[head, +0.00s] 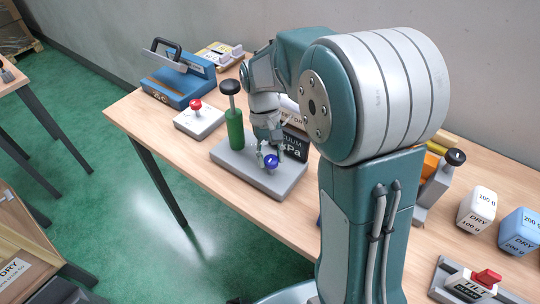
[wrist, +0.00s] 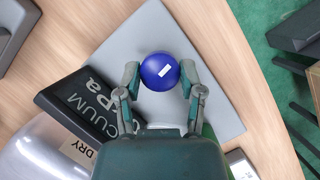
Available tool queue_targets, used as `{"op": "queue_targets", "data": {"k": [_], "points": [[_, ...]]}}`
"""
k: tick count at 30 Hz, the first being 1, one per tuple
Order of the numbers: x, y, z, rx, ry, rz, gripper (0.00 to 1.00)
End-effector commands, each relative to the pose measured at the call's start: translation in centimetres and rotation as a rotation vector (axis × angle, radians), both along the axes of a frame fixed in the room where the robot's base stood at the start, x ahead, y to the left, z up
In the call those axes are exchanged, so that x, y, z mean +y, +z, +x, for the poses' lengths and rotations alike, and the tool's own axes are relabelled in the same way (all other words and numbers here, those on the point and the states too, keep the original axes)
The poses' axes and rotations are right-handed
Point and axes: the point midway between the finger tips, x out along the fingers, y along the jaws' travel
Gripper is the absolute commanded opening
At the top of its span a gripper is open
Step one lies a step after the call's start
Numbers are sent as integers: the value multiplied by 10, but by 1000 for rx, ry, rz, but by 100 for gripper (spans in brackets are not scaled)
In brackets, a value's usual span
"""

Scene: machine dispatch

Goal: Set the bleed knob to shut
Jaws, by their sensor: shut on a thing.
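The bleed knob is taken to be the round blue knob (head: 271,161) with a white mark, on the grey base plate (head: 228,156) of the vacuum unit. It also shows in the wrist view (wrist: 158,70), its mark slanting up to the right. My gripper (head: 270,155) is lowered over the plate with its two fingers shut on the knob's sides, as the wrist view (wrist: 160,76) shows. A green cylinder with a black-knobbed plunger (head: 234,128) stands on the same plate. A dark "VACUUM kPa" display (head: 295,142) stands beside my gripper, partly hidden by it.
A white box with a red button (head: 198,119) and a blue sealer-like machine (head: 180,86) stand farther left on the wooden table. My arm hides the table's middle.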

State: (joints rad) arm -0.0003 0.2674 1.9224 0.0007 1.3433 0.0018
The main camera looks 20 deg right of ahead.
Motion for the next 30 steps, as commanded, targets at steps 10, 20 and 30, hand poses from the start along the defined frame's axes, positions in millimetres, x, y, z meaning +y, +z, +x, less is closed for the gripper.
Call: {"op": "queue_targets", "data": {"k": [10, 20, 30], "points": [[0, -2, -2, 7, -146, 1, 2], [0, -2, -2, 8, -172, 0, 2], [0, -2, -2, 7, -171, 1, 85]]}}
